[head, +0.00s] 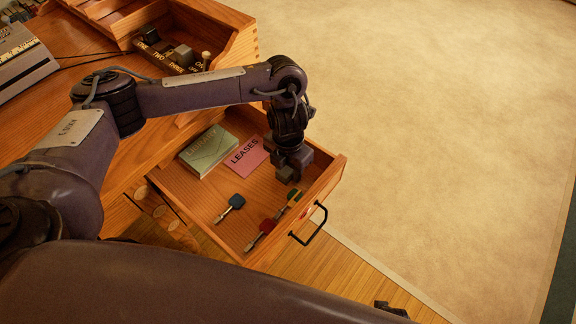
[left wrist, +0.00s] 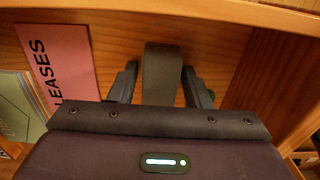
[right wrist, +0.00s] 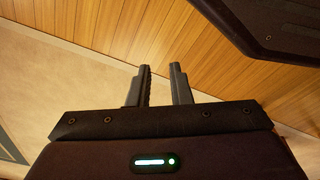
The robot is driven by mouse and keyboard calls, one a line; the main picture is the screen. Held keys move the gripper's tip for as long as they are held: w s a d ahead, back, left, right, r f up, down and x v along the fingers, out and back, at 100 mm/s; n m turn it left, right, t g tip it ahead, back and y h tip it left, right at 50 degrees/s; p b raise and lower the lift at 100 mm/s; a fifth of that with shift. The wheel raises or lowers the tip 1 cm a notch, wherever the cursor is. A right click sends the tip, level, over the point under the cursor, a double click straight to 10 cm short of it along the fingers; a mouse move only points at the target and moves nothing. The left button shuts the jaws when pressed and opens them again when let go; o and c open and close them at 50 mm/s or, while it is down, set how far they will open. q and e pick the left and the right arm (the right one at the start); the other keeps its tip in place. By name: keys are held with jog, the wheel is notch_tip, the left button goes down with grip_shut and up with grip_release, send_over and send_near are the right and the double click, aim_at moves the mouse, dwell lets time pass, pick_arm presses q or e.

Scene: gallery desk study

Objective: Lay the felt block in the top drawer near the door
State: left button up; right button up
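The felt block (left wrist: 162,72) is dark grey. In the left wrist view it is between the fingers of my left gripper (left wrist: 160,84), with narrow strips of drawer wood showing beside it. In the head view my left gripper (head: 292,158) is low in the pulled-out drawer (head: 206,201), near its far right corner. The block (head: 287,174) shows just below the fingers there, at or close to the drawer floor. My right gripper (right wrist: 160,84) is empty, its fingers a little apart, over the floor outside the drawer.
The drawer also holds a green book (head: 208,150), a pink LEASES booklet (head: 245,156), a blue-headed key (head: 233,204) and red and green tagged keys (head: 265,228). A black handle (head: 312,226) is on its front. The desk top (head: 70,45) bears an organiser. Open carpet lies right.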

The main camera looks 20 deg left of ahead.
pick_arm(q)
jog(key=shift+o, duration=0.7)
jog(key=shift+r, duration=0.15)
notch_tip(320, 180, up, 12)
jog(key=p, duration=0.4)
pick_arm(e)
jog(key=s+d+f, duration=0.1)
jog(key=s+f, duration=0.1)
jog(key=s, duration=0.6)
jog(key=shift+s+d+f, duration=0.25)
jog(key=shift+d+f, duration=0.1)
jog(key=shift+f, duration=0.05)
